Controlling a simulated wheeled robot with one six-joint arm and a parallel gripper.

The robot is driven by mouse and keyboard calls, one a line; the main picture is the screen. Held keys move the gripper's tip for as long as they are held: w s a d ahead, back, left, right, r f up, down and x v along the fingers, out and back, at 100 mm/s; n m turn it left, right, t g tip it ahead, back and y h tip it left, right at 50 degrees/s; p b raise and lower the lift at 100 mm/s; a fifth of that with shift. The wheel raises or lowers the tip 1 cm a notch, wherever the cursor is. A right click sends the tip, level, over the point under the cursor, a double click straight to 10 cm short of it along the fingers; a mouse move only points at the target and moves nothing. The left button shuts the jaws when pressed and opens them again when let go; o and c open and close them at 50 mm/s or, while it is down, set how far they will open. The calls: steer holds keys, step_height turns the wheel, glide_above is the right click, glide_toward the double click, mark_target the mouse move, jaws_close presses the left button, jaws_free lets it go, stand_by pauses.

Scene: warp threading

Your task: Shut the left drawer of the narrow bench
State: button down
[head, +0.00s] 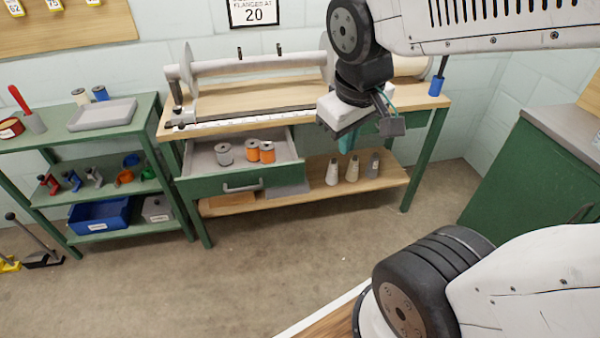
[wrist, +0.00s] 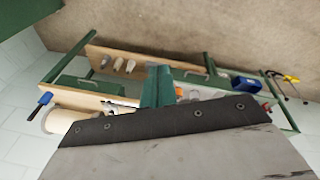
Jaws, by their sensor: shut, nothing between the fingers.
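The narrow bench (head: 285,90) has a wooden top and green frame. Its left drawer (head: 222,186) is pulled out, with a green front, a grey bar handle (head: 243,187) and one grey and two orange spools inside. In the wrist view the drawer front (wrist: 207,82) shows upside down, just right of my fingers. My gripper (head: 347,143) has teal fingers pointing down, shut and empty, in front of the bench to the right of the open drawer. They also show in the wrist view (wrist: 158,75). My wrist hides part of the bench's right side.
A green shelf rack (head: 110,160) with trays and bins stands close to the bench's left. A lower wooden shelf (head: 385,178) holds cones (head: 352,168). A roller (head: 260,63) lies across the bench top. A green cabinet (head: 520,165) stands at right. Floor before the bench is clear.

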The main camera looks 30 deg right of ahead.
steer(key=w+d+f+n+t+h, duration=0.1)
steer(key=w+d+f+n, duration=0.15)
steer(key=w, duration=0.35)
steer(key=w+d+f+n+t, duration=0.1)
steer(key=w+d+f, duration=0.2)
steer(key=w+f, duration=0.15)
steer(key=n+t+y, duration=0.3)
steer(key=n+y, duration=0.2)
steer(key=n, duration=0.4)
glide_toward(281, 179)
step_height(281, 179, down, 4)
steer(key=s+a, duration=0.1)
steer(key=a, duration=0.1)
steer(key=w, duration=0.1)
steer(key=w+d, duration=0.1)
steer(key=shift+w, duration=0.4)
steer(key=shift+w+d, duration=0.1)
steer(key=shift+w, duration=0.4)
steer(key=shift+w, duration=0.1)
